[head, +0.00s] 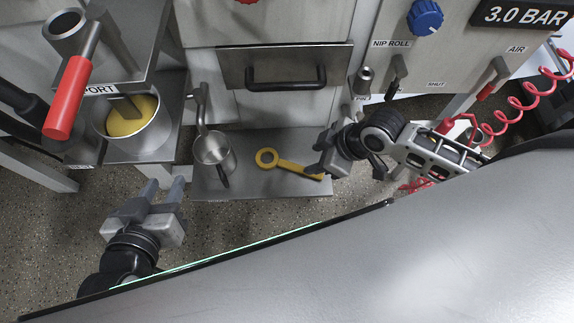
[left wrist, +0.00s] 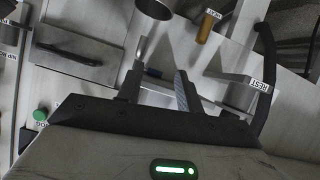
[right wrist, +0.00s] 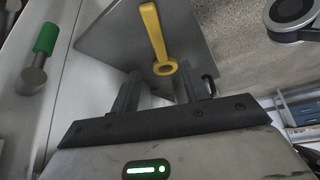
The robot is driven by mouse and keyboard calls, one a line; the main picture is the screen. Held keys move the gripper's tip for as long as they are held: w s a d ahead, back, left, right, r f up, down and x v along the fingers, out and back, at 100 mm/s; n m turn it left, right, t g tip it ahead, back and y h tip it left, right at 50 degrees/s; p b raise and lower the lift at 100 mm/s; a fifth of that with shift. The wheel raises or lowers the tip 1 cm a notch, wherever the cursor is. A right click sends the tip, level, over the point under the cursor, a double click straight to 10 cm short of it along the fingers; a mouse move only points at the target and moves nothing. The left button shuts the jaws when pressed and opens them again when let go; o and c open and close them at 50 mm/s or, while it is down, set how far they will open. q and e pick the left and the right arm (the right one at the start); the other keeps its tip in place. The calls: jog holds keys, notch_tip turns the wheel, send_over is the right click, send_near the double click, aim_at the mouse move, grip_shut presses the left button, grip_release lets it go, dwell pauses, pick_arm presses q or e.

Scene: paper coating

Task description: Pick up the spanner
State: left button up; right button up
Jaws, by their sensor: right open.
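The yellow spanner (head: 290,166) lies on a grey metal shelf (head: 240,187) in the middle of the head view, its large ring end to the left. My right gripper (head: 321,165) is at its right end, partly covering that end. In the right wrist view the spanner (right wrist: 155,35) extends away from the open fingers (right wrist: 163,90), a ring end nearest them and roughly between them. I cannot tell if they touch it. My left gripper (head: 164,188) is open and empty, left of the shelf; its fingers (left wrist: 156,88) also show apart in the left wrist view.
A metal cup (head: 213,152) stands on the shelf left of the spanner. A pot of yellow liquid (head: 135,125) and a red-handled lever (head: 72,90) are at the left. A drawer (head: 285,68) is behind the shelf. A red coiled hose (head: 515,103) hangs at the right.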

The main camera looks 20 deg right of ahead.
aim_at(291, 165)
jog(key=x, duration=0.3)
jog(key=shift+w+a+f+b, duration=0.15)
jog(key=shift+f+b, duration=0.2)
jog(key=shift+w+b+x, duration=0.1)
jog(key=shift+b+x, duration=0.4)
jog(key=shift+x, duration=0.85)
jog(key=shift+w+b+x, duration=0.15)
jog(key=shift+b+x, duration=0.35)
jog(key=shift+x, duration=0.85)
pick_arm(q)
jog(key=shift+g, duration=0.5)
jog(key=f, duration=0.2)
jog(key=d+f, duration=0.1)
jog(key=f, duration=0.2)
jog(key=shift+w, duration=0.2)
pick_arm(e)
jog(key=shift+a+r, duration=0.15)
jog(key=shift+r, duration=0.05)
pick_arm(q)
jog(key=shift+r, duration=0.25)
pick_arm(e)
jog(key=shift+f, duration=0.1)
grip_shut()
